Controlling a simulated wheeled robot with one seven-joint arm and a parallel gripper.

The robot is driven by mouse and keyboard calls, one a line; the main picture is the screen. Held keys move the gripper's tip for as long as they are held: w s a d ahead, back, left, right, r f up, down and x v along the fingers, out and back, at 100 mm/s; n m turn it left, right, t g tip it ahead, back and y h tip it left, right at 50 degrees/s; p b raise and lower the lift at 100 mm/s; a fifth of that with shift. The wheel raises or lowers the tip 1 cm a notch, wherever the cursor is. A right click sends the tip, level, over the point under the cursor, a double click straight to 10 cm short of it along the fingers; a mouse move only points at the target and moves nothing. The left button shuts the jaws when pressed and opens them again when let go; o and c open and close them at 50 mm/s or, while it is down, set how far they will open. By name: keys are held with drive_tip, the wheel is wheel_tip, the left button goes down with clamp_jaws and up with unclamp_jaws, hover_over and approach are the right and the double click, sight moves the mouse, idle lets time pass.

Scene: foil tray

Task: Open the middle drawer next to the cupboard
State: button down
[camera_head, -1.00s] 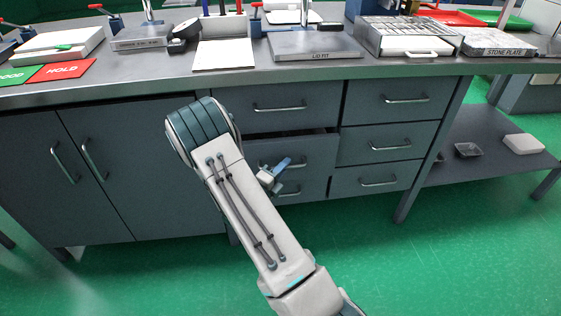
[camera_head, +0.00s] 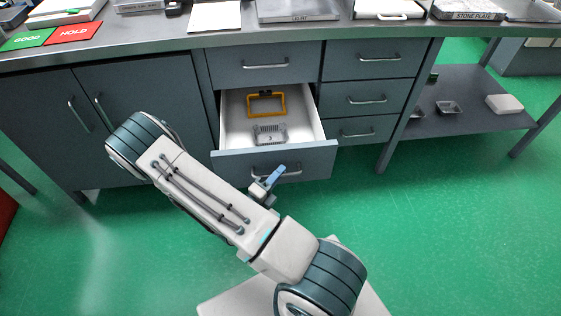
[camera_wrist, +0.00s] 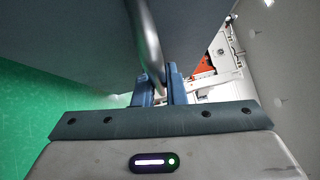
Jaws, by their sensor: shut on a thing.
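The middle drawer (camera_head: 225,166) next to the cupboard (camera_head: 130,100) is pulled well out, and its white inside shows. A yellow frame (camera_head: 266,94) and a grey wire-like tray (camera_head: 270,134) lie in it. My gripper (camera_head: 270,180) is at the drawer's front, at its bar handle (camera_head: 290,174). In the wrist view, the blue fingers of my gripper (camera_wrist: 159,90) are shut around the metal handle (camera_wrist: 146,42). My arm hides part of the cupboard and the drawer's lower left.
A shut drawer (camera_head: 265,64) is above the open one. A second column of shut drawers (camera_head: 366,98) stands to the right, then a low shelf (camera_head: 460,115) with small trays. The green floor in front is clear at the right.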

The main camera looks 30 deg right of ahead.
drive_tip(key=shift+s+a, duration=0.3)
drive_tip(key=shift+s, duration=0.2)
drive_tip(key=shift+s+a, duration=0.25)
drive_tip(key=shift+s, duration=0.25)
drive_tip(key=c, duration=1.5)
unclamp_jaws()
drive_tip(key=shift+d, duration=0.1)
drive_tip(key=p+v, duration=0.1)
drive_tip(key=v, duration=1.3)
drive_tip(key=shift+p, duration=0.4)
